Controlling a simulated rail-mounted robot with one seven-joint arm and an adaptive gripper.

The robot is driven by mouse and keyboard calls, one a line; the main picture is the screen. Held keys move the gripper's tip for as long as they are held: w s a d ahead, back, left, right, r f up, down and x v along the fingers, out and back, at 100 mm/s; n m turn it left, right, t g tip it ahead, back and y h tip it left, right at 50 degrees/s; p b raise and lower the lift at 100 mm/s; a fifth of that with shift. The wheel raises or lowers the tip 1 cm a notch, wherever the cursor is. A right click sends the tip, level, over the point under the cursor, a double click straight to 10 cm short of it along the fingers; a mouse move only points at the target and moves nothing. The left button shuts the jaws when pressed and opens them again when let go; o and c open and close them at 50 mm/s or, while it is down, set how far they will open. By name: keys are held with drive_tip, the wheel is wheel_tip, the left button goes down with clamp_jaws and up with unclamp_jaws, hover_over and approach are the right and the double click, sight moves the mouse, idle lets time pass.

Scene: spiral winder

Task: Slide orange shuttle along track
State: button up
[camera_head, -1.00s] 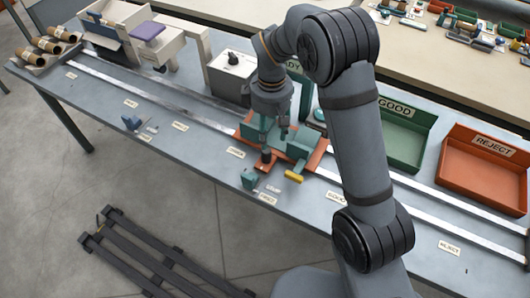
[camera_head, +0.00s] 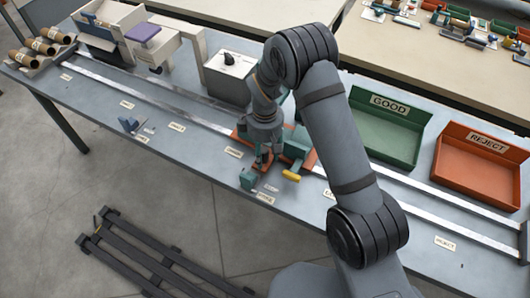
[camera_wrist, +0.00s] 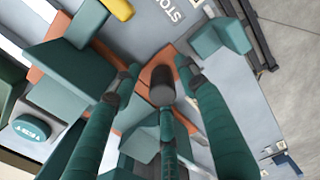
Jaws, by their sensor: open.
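The orange shuttle (camera_head: 312,160) sits on the metal track (camera_head: 180,110) near the middle of the bench. It carries teal blocks (camera_head: 298,143), and my arm partly hides it. My gripper (camera_head: 262,162) is low over the shuttle's front-left part. In the wrist view my gripper (camera_wrist: 160,75) has its teal fingers spread around a dark cylindrical knob (camera_wrist: 162,84) on the orange plate (camera_wrist: 160,62). I cannot tell whether any finger touches the knob.
A green GOOD bin (camera_head: 385,132) and an orange REJECT bin (camera_head: 478,165) stand behind the track at right. A white box with a black knob (camera_head: 228,76) stands behind it at left. A small teal block (camera_head: 248,179) sits at the bench's front edge.

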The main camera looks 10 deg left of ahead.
drive_tip(key=shift+c, duration=1.1)
clamp_jaws()
